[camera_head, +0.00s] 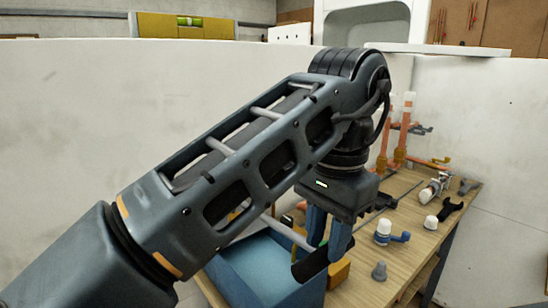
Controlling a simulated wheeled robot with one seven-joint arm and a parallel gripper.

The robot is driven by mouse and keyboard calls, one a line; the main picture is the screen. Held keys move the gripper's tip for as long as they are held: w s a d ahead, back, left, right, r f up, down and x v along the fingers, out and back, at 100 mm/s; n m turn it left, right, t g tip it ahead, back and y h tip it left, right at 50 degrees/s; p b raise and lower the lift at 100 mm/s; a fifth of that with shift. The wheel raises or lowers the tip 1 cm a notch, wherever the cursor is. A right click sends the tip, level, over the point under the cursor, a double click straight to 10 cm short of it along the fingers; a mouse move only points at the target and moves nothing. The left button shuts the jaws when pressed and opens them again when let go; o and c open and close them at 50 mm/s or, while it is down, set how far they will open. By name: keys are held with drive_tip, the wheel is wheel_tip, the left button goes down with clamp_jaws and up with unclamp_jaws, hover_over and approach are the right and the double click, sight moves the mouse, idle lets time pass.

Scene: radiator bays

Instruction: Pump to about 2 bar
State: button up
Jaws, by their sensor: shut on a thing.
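A pale grey rod (284,232) runs from this handle up and left, behind my arm. The handle is just above the right side of an open blue tank (262,283), which looks like the pump's body. The join between rod and tank is hidden by my arm. I cannot see a pressure gauge to read.
Copper pipes (402,130) stand behind. White walls close in the back and right.

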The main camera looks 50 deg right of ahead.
sight(320, 248)
drive_tip(key=shift+w, duration=0.3)
drive_tip(key=shift+o, duration=0.2)
wheel_tip(320, 248, down, 2)
drive_tip(key=b, duration=0.1)
drive_tip(key=t+b, duration=0.1)
drive_tip(key=b, duration=0.1)
drive_tip(key=shift+s+f, duration=0.1)
drive_tip(key=shift+f, duration=0.15)
drive_tip(key=shift+o, duration=0.4)
drive_tip(key=shift+b, duration=0.55)
drive_tip(key=shift+o, duration=0.4)
drive_tip(key=shift+w+a+f+b, duration=0.1)
drive_tip(key=shift+w+f+b, duration=0.1)
drive_tip(key=shift+b, duration=0.7)
drive_tip(key=shift+r+p, duration=0.4)
drive_tip(key=shift+p, duration=0.1)
clamp_jaws()
drive_tip(key=shift+g, duration=0.8)
drive_tip(key=r+p, duration=0.1)
drive_tip(key=p, duration=0.1)
drive_tip(key=r+p, duration=0.3)
drive_tip(key=shift+w+p, duration=0.25)
drive_tip(key=shift+p, duration=0.05)
drive_tip(key=shift+f, duration=0.15)
